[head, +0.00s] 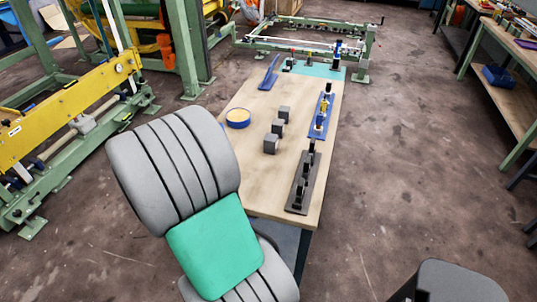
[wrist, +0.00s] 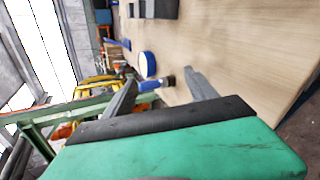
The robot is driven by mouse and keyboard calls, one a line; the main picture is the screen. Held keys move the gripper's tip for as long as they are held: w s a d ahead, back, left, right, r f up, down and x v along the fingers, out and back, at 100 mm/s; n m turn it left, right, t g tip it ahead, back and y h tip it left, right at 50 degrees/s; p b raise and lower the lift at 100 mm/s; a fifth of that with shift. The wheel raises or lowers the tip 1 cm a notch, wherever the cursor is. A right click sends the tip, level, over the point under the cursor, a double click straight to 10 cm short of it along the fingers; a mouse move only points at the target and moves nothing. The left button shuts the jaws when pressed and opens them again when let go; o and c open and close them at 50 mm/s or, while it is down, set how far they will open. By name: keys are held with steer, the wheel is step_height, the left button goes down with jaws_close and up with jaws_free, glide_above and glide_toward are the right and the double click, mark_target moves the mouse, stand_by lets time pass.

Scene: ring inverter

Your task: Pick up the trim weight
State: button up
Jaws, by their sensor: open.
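Three dark grey blocks (head: 278,127) stand in a row mid-table in the head view; any of them may be the trim weight, but I cannot tell which. Grey blocks also show at the top edge of the wrist view (wrist: 165,8). My gripper (wrist: 160,80) is open in the wrist view, its two grey fingers apart with nothing held. In the head view my arm hides the gripper and the near left part of the table.
The wooden table (head: 247,97) carries a round blue dish (head: 238,122), a blue angled piece (head: 269,73), a blue rack (head: 320,127), a dark pegged rack (head: 299,203) and a teal mat (head: 330,71) at the far end. Bare wood surrounds the blocks. Green frames stand left and behind.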

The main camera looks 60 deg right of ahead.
mark_target(269, 142)
steer(key=s+d+f+n+h, duration=0.1)
steer(key=d, duration=0.1)
steer(key=s+d+f+n+g+h+b, duration=0.1)
steer(key=s+d+f+n, duration=0.1)
steer(key=s+d+f+n+h, duration=0.1)
steer(key=s+d+n, duration=0.1)
steer(key=d, duration=0.1)
steer(key=shift+s+d+f+b, duration=0.1)
steer(key=shift+s+f+b, duration=0.15)
steer(key=shift+f+b, duration=0.05)
steer(key=s+d+n, duration=0.1)
steer(key=n, duration=0.1)
steer(key=s+d+f+n+h+b, duration=0.1)
steer(key=n, duration=0.2)
steer(key=s+d+f+n+h, duration=0.1)
steer(key=n, duration=0.1)
steer(key=shift+s+n+t, duration=0.2)
steer(key=shift+n+t, duration=0.2)
steer(key=shift+s+d+f+n+t+h, duration=0.1)
steer(key=shift+d+n+t+h, duration=0.15)
steer(key=shift+n, duration=0.55)
steer(key=d, duration=0.2)
steer(key=w+d+p, duration=0.1)
steer(key=d, duration=0.2)
steer(key=d+p, duration=0.1)
steer(key=d, duration=0.1)
steer(key=shift+w+d+r, duration=0.2)
steer(key=shift+r, duration=0.1)
jaws_close()
